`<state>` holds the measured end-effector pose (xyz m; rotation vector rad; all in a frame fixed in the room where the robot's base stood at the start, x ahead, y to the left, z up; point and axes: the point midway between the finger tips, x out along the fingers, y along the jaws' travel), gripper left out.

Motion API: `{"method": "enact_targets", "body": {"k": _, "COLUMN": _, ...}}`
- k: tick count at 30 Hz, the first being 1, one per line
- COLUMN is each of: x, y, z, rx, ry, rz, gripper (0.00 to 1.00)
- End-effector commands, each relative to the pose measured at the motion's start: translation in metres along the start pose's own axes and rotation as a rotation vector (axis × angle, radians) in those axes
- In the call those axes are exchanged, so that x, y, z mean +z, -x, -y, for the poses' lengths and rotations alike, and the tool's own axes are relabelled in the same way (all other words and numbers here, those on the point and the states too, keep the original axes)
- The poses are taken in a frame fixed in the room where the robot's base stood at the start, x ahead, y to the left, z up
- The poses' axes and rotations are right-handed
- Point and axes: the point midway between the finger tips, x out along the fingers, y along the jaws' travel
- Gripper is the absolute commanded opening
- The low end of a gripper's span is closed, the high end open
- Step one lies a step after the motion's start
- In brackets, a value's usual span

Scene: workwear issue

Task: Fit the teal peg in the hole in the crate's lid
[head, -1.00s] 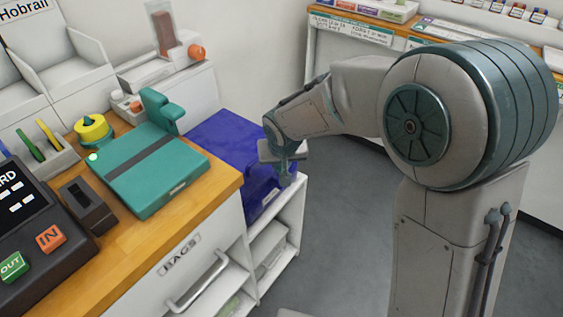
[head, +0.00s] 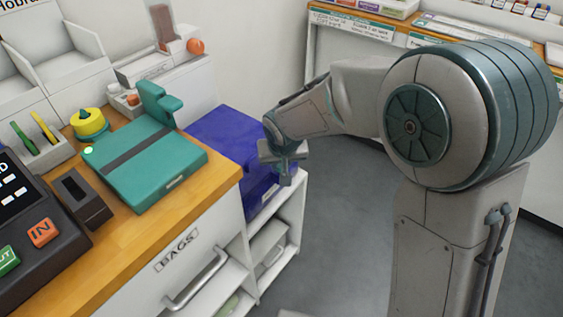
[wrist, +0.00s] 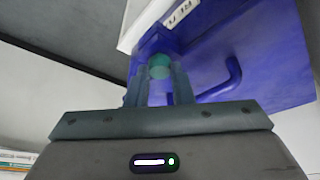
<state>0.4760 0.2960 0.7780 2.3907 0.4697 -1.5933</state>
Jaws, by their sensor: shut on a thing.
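The blue crate (head: 222,140) sits on a white shelf unit just right of the wooden counter, and it fills much of the upper right of the wrist view (wrist: 265,65). My gripper (head: 286,176) is at the crate's right side in the head view, with fingers downward. In the wrist view, its fingers (wrist: 160,72) are shut on the teal peg (wrist: 160,66), whose round end shows between them, in front of the crate. A bar handle shows on the crate. I cannot make out the lid hole, nor whether the peg touches the crate.
A teal flat device (head: 150,165) with a dark band lies on the counter (head: 222,182), left of the crate. Shelves (head: 275,240) are below the crate. Grey floor (head: 345,225) is open to the right.

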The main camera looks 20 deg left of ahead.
Motion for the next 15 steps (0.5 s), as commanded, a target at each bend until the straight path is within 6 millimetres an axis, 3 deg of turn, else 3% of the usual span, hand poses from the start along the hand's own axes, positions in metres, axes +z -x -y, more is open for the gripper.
{"method": "enact_targets", "body": {"k": 13, "x": 0.0001, "y": -0.0003, "z": 0.0000, "rx": 0.000, "ry": 0.000, "rz": 0.000, "gripper": 0.00}}
{"method": "enact_targets", "body": {"k": 14, "x": 0.0001, "y": -0.0003, "z": 0.0000, "rx": 0.000, "ry": 0.000, "rz": 0.000, "gripper": 0.23}}
{"method": "enact_targets", "body": {"k": 15, "x": 0.0001, "y": -0.0003, "z": 0.0000, "rx": 0.000, "ry": 0.000, "rz": 0.000, "gripper": 0.34}}
